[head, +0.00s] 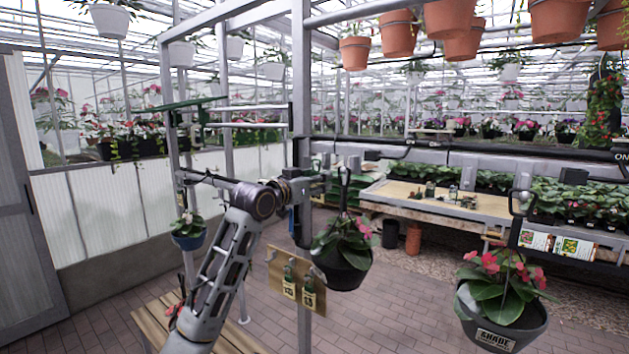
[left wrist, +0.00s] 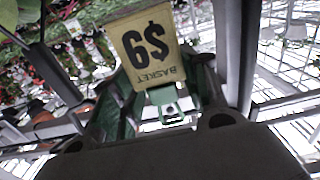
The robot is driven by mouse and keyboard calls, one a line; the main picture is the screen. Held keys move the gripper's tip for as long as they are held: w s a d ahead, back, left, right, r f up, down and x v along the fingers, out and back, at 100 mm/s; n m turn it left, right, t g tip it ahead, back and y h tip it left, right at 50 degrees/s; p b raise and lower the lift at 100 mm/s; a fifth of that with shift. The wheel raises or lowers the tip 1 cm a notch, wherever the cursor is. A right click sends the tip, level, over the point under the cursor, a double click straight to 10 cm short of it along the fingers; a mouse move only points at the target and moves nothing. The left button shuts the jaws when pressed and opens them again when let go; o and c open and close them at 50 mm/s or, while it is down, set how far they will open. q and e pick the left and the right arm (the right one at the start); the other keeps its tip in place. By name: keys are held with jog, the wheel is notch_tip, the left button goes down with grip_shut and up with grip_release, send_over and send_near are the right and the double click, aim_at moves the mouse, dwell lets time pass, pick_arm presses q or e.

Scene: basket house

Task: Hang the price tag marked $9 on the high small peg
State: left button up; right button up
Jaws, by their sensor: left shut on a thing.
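The price tag (left wrist: 149,48), cream and marked $9 and BASKET, shows upside down in the left wrist view, with a small green clip piece (left wrist: 170,101) at its edge. My left gripper (left wrist: 165,98) is shut on it. The board (head: 274,272) carries two small tags, one on the left (head: 289,284) and one on the right (head: 309,291). I cannot make out the high small peg. My right gripper is not in view.
A grey post (head: 301,90) stands close beside my left gripper. A dark pot with a plant (head: 343,268) hangs just right of the board. Another pot (head: 500,318) hangs at the lower right. A wooden bench (head: 155,322) is below my left arm.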

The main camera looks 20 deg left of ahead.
pick_arm(q)
jog(key=shift+w+d+p, duration=0.2)
jog(key=shift+w+p, duration=0.1)
jog(key=shift+w, duration=0.35)
jog(key=shift+w, duration=0.15)
jog(key=shift+w+d+p, duration=0.15)
jog(key=shift+w+p, duration=0.1)
jog(key=shift+p, duration=0.15)
jog(key=shift+w, duration=0.1)
dwell(0.5)
jog(key=shift+f, duration=0.15)
dwell(0.3)
jog(key=shift+f, duration=0.35)
dwell(0.5)
